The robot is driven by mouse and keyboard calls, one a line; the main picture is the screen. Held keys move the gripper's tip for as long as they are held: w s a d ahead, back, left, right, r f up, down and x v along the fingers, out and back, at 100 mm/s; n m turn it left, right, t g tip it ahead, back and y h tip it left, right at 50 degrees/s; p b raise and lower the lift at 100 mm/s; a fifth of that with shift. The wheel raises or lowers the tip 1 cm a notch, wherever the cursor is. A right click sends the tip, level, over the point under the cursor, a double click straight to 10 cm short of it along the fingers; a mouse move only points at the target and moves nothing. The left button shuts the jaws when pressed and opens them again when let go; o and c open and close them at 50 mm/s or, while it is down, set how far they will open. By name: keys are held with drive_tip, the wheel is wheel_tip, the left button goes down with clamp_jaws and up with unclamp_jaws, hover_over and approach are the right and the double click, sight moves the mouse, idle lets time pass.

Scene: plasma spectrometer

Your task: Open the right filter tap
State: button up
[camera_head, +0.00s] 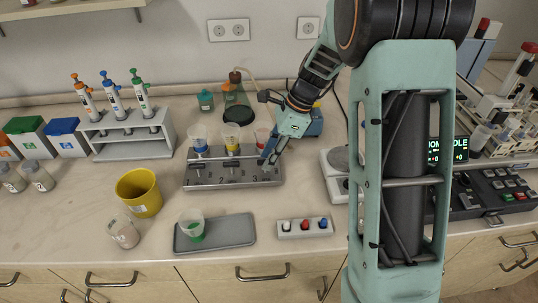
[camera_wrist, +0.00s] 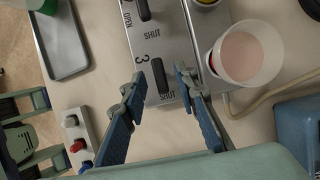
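The grey filter stand (camera_head: 200,184) holds funnels with blue, yellow and red parts. Its right tap, a black lever (camera_wrist: 160,76) beside the number 3, shows in the wrist view. The lever points toward the word SHUT; an OPEN label for this tap cannot be seen. My gripper (camera_wrist: 161,79) is open, with one finger on each side of the lever; whether either finger touches it cannot be told. In the head view my gripper (camera_head: 268,157) is at the stand's right end and partly hides the right tap. The right funnel cup (camera_wrist: 250,52) stands close to the right finger.
A grey tray (camera_head: 240,230) with a cup lies in front of the stand. A small block with coloured buttons (camera_head: 305,227) is at its right. A yellow beaker (camera_head: 139,193) stands at left. A hose (camera_wrist: 270,95) runs near the right funnel in the wrist view.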

clamp_jaws()
drive_tip(key=shift+r+n+p, duration=0.1)
drive_tip(key=shift+n+p, duration=0.2)
drive_tip(key=shift+n, duration=0.1)
drive_tip(key=n, duration=0.1)
drive_tip(key=n+g+p, duration=0.1)
drive_tip(key=shift+w+n+p, duration=0.2)
drive_tip(key=shift+n+p, duration=0.1)
drive_tip(key=shift+n, duration=0.1)
drive_tip(key=n+g, duration=0.1)
drive_tip(key=n, duration=0.1)
drive_tip(key=n+h+p, duration=0.1)
drive_tip(key=shift+w+a+n+g+p, duration=0.1)
drive_tip(key=shift+w+n+g+p, duration=0.05)
drive_tip(key=shift+n+g+p, duration=0.2)
drive_tip(key=n, duration=0.2)
drive_tip(key=n+g+h+p, duration=0.1)
drive_tip(key=n, duration=0.2)
drive_tip(key=shift+w+a+n+h, duration=0.15)
drive_tip(key=shift+a+n+h, duration=0.05)
drive_tip(key=shift+n+h, duration=0.1)
drive_tip(key=n+h, duration=0.1)
drive_tip(key=n, duration=0.1)
drive_tip(key=n+h, duration=0.1)
drive_tip(key=n, duration=0.2)
drive_tip(key=shift+a+g+p, duration=0.2)
drive_tip(key=shift+g+p, duration=0.15)
drive_tip(key=shift+p, duration=0.05)
drive_tip(key=shift+w, duration=0.1)
